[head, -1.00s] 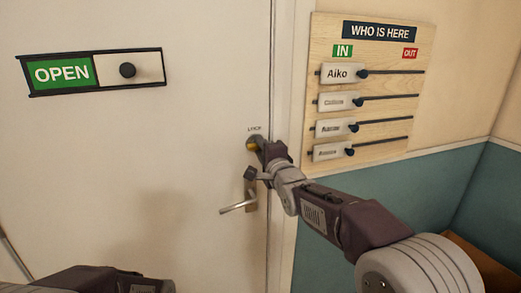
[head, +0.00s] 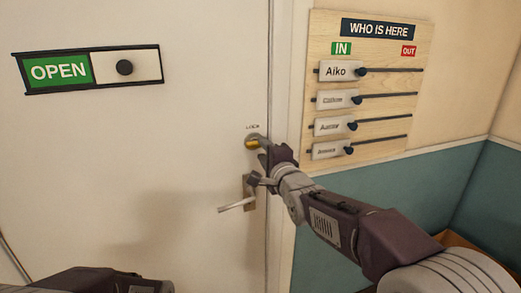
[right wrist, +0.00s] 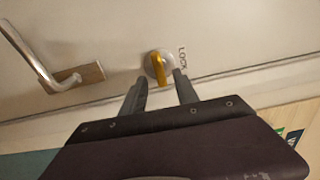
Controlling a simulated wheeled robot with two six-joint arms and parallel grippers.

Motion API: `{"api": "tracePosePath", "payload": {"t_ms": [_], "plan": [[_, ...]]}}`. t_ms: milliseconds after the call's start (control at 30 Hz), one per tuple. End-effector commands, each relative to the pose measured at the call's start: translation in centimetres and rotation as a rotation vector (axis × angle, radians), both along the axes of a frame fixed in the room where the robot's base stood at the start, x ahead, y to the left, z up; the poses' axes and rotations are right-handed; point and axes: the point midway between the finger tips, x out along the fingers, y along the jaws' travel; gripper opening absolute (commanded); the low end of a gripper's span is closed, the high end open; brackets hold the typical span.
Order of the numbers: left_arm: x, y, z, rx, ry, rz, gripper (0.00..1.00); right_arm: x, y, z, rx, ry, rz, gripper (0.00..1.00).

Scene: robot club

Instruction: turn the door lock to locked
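The door lock is a yellow turn piece (head: 251,143) on a round silver plate, under a small lock label on the white door. In the head view the yellow piece looks roughly level. In the right wrist view the yellow lock piece (right wrist: 158,69) stands upright in the picture, beside the word LOCK. My right gripper (head: 264,151) is at the lock, just right of and below it.
A silver door handle (head: 238,207) sits just below the lock, close to my right wrist. A sliding OPEN sign (head: 60,71) is on the door. A WHO IS HERE board (head: 318,50) with name sliders hangs on the wall at the right.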

Motion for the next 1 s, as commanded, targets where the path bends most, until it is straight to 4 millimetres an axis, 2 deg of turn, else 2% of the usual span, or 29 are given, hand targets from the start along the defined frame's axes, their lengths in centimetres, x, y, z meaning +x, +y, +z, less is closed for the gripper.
{"api": "tracePosePath", "payload": {"t_ms": [100,300,633,667,767,800,867,900,967,1000], "plan": [[0.0,0.0,-0.7,0.0,0.0,0.0,0.36,-2.5,-0.9,0.0,0.001,-0.004,-0.001,0.36],[0.0,0.0,-1.0,0.0,0.0,0.0,0.36,-5.1,-1.7,0.0,0.001,-0.002,-0.001,0.36],[0.0,0.0,-0.9,0.0,0.0,0.0,0.36,-5.4,-1.9,0.1,0.0,-0.001,-0.002,0.36],[0.0,0.0,-0.5,0.0,0.0,0.0,0.36,-5.4,-2.1,0.5,0.001,-0.002,-0.006,0.36],[0.0,0.0,2.9,0.0,0.001,0.0,0.36,-4.5,-4.7,2.9,-0.004,0.019,-0.06,0.36],[0.0,0.0,5.2,0.0,0.001,0.0,0.36,-4.3,-6.8,2.5,-0.015,0.077,-0.102,0.36],[0.0,0.0,7.3,0.0,-0.001,0.0,0.36,-5.1,-9.8,-2.1,-0.102,0.237,-0.156,0.36],[0.0,0.0,8.2,0.0,-0.001,0.0,0.36,-6.4,-11.4,-5.6,-0.21,0.346,-0.167,0.36],[0.0,0.0,9.2,0.0,-0.001,0.0,0.36,-9.3,-13.4,-10.6,-0.394,0.504,-0.14,0.36],[0.0,0.0,9.7,0.0,-0.001,0.0,0.36,-11.7,-14.4,-13.7,-0.517,0.606,-0.095,0.36]]}}
